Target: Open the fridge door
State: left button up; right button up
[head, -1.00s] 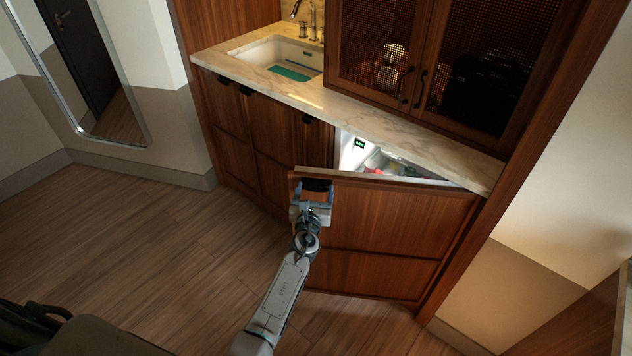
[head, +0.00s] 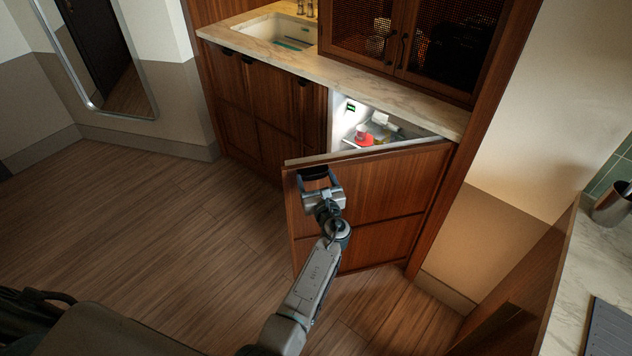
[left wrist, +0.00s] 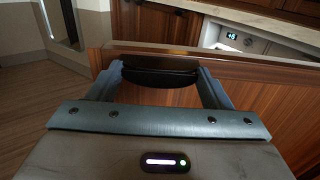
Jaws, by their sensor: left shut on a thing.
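The wooden fridge door (head: 375,205) stands partly open under the marble counter, swung out from its left side with its hinge side at the right. Through the gap I see the lit white fridge interior (head: 345,122) with a green display and a few items inside. My left gripper (head: 316,176) is shut on the dark door handle (left wrist: 160,72) near the door's upper left corner. The left wrist view shows both fingers at the ends of the handle. My right gripper is not in view.
The marble counter (head: 345,88) with a sink (head: 277,32) runs above the cabinets. Another counter (head: 565,290) with a metal cup (head: 614,205) is at the right. Wooden floor (head: 150,220) lies clear to the left of the door.

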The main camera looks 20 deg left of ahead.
pick_arm(q)
jog(key=shift+s+d+r, duration=0.15)
jog(key=shift+s+d, duration=0.1)
jog(key=shift+d, duration=0.05)
jog(key=o, duration=1.2)
jog(key=shift+c, duration=0.2)
